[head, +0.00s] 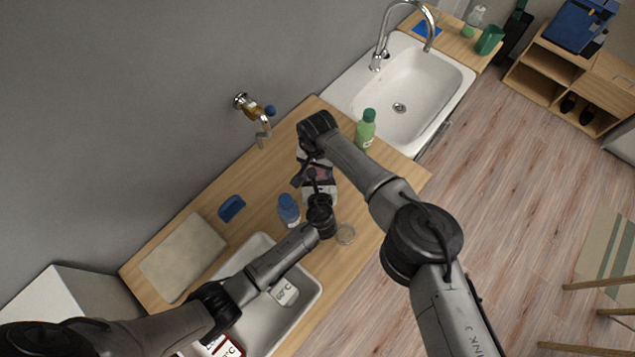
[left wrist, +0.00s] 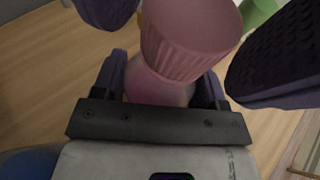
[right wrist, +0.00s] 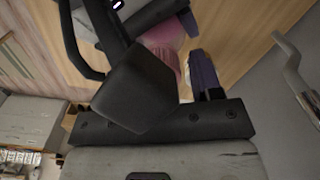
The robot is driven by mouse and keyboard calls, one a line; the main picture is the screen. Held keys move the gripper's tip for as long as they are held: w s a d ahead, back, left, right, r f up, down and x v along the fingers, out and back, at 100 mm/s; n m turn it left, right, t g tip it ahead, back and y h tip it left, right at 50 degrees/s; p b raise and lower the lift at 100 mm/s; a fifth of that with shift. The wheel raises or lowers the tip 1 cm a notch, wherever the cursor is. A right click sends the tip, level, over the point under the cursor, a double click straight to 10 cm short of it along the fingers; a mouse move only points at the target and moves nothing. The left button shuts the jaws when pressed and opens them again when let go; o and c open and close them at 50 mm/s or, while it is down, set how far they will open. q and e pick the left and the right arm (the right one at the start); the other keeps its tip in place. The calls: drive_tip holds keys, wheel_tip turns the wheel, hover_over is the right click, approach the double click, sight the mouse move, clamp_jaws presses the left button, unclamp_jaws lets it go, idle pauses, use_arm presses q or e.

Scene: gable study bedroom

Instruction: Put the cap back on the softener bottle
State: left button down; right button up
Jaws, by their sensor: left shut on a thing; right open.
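The softener bottle is pink; in the left wrist view its rounded body (left wrist: 155,88) is between my left gripper's fingers. My left gripper (head: 319,190) is shut on it. A wide, ribbed pink cap (left wrist: 190,40) is at the bottle's end, in line with it; I cannot tell if it is fully seated. My right gripper (head: 311,170) is open, its dark fingers on two sides of the cap and apart from it in the left wrist view. The ribbed cap also shows in the right wrist view (right wrist: 168,38), partly hidden by a finger. In the head view the grippers hide most of both.
On the wooden counter (head: 190,215) stand a blue bottle (head: 288,209) and a green bottle (head: 366,128). A blue sponge (head: 232,208), a grey board (head: 182,257) and a small round disc (head: 346,234) lie there. A white basin (head: 313,290) is in front; a sink (head: 425,85) is behind.

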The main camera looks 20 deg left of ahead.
drive_tip(key=shift+c, duration=0.4)
drive_tip(key=c, duration=0.8)
drive_tip(key=o, duration=1)
drive_tip(key=shift+r, duration=0.15)
drive_tip(key=shift+r, duration=2.15)
drive_tip(key=o, duration=0.5)
drive_tip(key=shift+o, duration=0.2)
